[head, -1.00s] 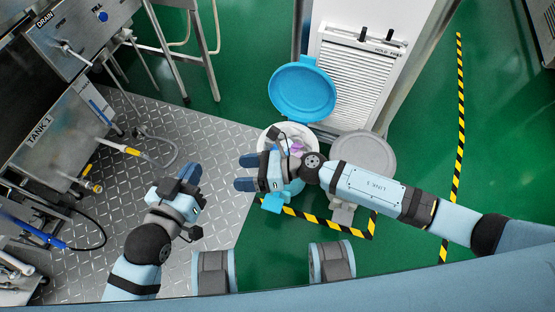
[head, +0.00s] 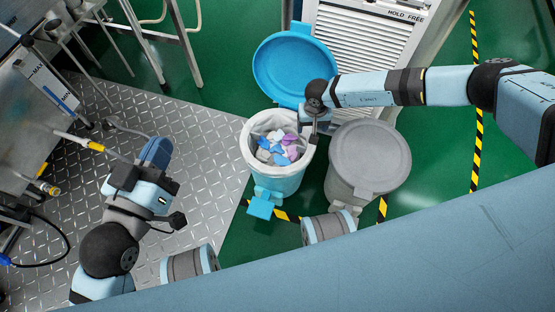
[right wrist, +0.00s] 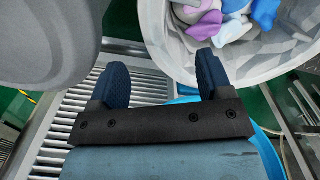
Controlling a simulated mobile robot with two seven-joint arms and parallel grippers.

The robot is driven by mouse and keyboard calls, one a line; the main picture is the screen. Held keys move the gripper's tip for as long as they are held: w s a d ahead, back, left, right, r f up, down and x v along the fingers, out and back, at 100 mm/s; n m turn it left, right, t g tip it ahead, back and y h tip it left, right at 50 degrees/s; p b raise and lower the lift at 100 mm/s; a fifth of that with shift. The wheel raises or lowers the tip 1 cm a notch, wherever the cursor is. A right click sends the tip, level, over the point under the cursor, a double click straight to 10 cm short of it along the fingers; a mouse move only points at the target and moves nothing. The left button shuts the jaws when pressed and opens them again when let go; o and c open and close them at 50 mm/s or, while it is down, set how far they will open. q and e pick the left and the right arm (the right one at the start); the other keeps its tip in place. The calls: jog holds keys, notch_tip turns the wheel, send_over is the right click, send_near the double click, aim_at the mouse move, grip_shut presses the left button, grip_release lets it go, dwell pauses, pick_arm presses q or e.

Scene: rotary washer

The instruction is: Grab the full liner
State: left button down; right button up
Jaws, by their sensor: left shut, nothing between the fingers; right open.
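The full liner (head: 254,126) is a whitish bag lining the open blue bin (head: 280,182). It holds several crumpled blue, purple, white and grey pieces (head: 280,148). The liner's pale rim also shows at the upper right of the right wrist view (right wrist: 160,40). My right gripper (right wrist: 155,82) is open, its two dark blue fingers apart with nothing between them. In the head view it is at the bin's right rear rim, its fingers largely hidden. I cannot tell whether it touches the liner. My left gripper (head: 155,152) is shut and empty, over the metal floor left of the bin.
The bin's blue lid (head: 295,68) stands open behind it. A grey lidded bin (head: 369,160) stands close on the right. A white louvred panel (head: 360,45) is behind. Yellow-black tape (head: 476,120) marks the green floor. Metal tanks and a hose are at left.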

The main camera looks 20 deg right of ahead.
aim_at(311, 131)
notch_tip(311, 131, down, 3)
jog(key=shift+f+b, duration=0.2)
jog(key=shift+b, duration=0.25)
notch_tip(311, 131, down, 5)
jog(key=b, duration=0.2)
jog(key=shift+s+d+r+b, duration=0.15)
jog(key=shift+r+b, duration=0.05)
jog(key=shift+b, duration=0.1)
jog(key=shift+f, duration=0.2)
pick_arm(q)
jog(key=f, duration=0.1)
jog(key=w+f+m, duration=0.1)
jog(key=f, duration=0.1)
jog(key=shift+a+f+g, duration=0.15)
jog(key=shift+f+g, duration=0.05)
jog(key=shift+g, duration=0.2)
pick_arm(e)
jog(key=shift+r, duration=0.1)
pick_arm(q)
jog(key=shift+s, duration=0.1)
pick_arm(e)
jog(key=c, duration=1.3)
